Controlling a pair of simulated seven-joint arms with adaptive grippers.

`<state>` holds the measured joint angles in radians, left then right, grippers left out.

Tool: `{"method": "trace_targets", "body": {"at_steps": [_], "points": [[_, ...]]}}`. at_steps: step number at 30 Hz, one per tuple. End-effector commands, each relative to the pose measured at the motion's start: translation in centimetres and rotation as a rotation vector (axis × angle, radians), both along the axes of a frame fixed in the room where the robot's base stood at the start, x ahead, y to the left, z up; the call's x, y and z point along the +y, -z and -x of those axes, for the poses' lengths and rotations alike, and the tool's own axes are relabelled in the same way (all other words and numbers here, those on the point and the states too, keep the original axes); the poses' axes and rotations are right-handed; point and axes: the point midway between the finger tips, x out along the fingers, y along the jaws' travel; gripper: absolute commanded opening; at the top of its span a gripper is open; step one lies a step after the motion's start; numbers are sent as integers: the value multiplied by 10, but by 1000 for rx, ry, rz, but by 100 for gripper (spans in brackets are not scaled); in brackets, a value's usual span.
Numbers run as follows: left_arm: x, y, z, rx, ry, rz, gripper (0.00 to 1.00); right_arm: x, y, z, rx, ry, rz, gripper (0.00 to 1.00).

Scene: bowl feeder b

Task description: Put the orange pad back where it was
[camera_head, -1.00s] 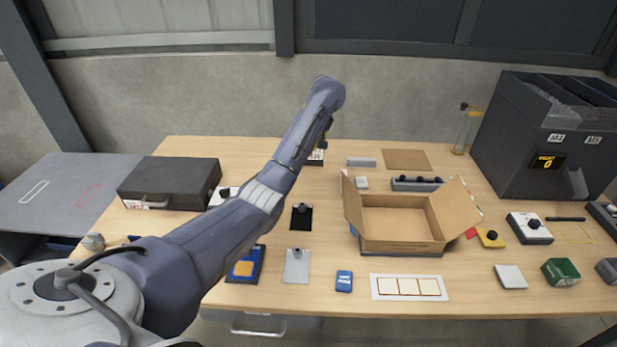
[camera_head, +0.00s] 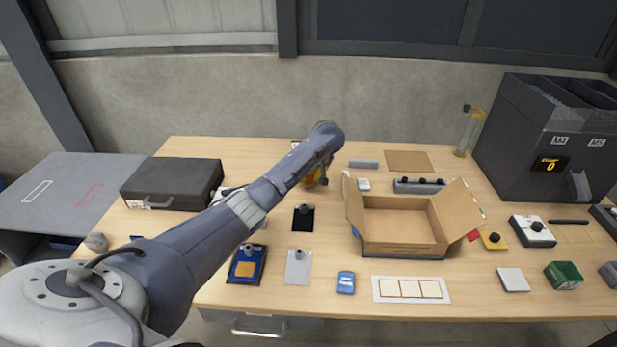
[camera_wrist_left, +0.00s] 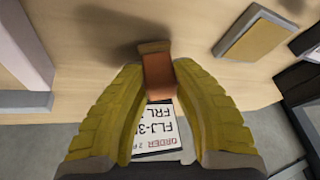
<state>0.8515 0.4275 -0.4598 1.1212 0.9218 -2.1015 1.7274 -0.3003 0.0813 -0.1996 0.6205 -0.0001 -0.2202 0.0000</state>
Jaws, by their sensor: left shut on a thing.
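The orange pad (camera_wrist_left: 158,76) is a small orange-brown block in the left wrist view. My left gripper (camera_wrist_left: 160,84) is shut on it, its yellow fingers on both sides of it. In the head view my left gripper (camera_head: 314,180) is beyond the middle of the table, partly hidden by my arm. I cannot tell whether the pad touches the table. An order card (camera_wrist_left: 156,133) with printed letters shows below the pad in the wrist view. Another orange square (camera_head: 245,269) lies on a blue tray (camera_head: 238,279) near the front edge. My right gripper is not in view.
An open cardboard box (camera_head: 400,248) stands right of my gripper. A grey bar (camera_head: 363,164) and a brown square (camera_head: 407,161) lie behind. A black case (camera_head: 172,184) is at left. A black plate (camera_head: 303,218) and a grey plate (camera_head: 298,267) lie in front.

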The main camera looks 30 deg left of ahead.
Motion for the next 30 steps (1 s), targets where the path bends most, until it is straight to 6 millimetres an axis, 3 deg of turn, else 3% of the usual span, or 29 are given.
{"method": "trace_targets", "body": {"at_steps": [16, 17, 21, 30], "points": [[0, 10, 0, 0, -1, 0, 0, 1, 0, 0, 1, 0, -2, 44], [0, 10, 0, 0, -1, 1, 31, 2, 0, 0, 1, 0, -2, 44], [0, 10, 0, 0, -1, 0, 47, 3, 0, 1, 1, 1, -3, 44], [1, 8, 0, -1, -1, -1, 48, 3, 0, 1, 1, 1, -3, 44]]}}
